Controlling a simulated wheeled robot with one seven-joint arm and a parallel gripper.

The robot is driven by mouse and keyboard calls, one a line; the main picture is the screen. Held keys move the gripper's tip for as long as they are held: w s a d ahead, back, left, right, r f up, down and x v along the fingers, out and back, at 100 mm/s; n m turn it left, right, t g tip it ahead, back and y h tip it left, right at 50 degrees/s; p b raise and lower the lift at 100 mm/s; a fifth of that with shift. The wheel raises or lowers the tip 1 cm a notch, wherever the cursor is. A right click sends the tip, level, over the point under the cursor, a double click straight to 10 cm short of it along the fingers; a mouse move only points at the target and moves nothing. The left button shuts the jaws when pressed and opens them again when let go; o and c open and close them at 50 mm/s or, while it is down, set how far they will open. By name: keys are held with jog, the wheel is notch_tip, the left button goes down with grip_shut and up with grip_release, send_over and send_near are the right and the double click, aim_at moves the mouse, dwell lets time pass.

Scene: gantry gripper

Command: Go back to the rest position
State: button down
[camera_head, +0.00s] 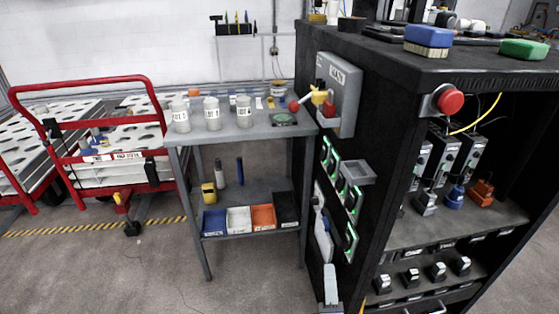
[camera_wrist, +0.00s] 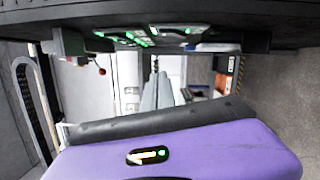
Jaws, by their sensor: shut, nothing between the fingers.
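My gripper (camera_wrist: 157,95) shows in the wrist view as narrow grey fingers close together beyond the dark edge of a purple housing. It is shut and holds nothing that I can see. The purple housing, my own, fills the lower part of that view. The gripper and arm do not show clearly in the head view. The fingers point into open space, below a dark panel with green-lit units along the top of the wrist view.
A black cabinet (camera_head: 420,73) stands at the right, with a red button (camera_head: 450,99) and a red-knobbed lever unit (camera_head: 340,90). A grey table (camera_head: 240,133) holds labelled canisters. A red cart (camera_head: 100,158) stands at the left. The front-left floor is largely clear.

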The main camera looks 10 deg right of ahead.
jog(key=s+a+m+g+y, duration=0.1)
jog(key=s+a+m+y, duration=0.15)
jog(key=s, duration=0.35)
jog(key=s+a+m+y, duration=0.2)
jog(key=s+m+y, duration=0.1)
jog(key=s+m, duration=0.15)
jog(key=s+d+r+m+g, duration=0.15)
jog(key=s+m, duration=0.25)
jog(key=s, duration=0.4)
jog(key=s+d+r+m+h, duration=0.1)
jog(key=s+d+r+m, duration=0.15)
jog(key=s, duration=0.55)
jog(key=s+d+r+m+g, duration=0.1)
jog(key=s+d+r+m, duration=0.1)
jog(key=s+m, duration=0.35)
notch_tip(320, 180, up, 16)
jog(key=s+n+p, duration=0.1)
jog(key=s+p, duration=0.1)
jog(key=p, duration=1.4)
jog(key=shift+s+d+p, duration=0.15)
jog(key=shift+p, duration=0.2)
jog(key=shift+f, duration=0.1)
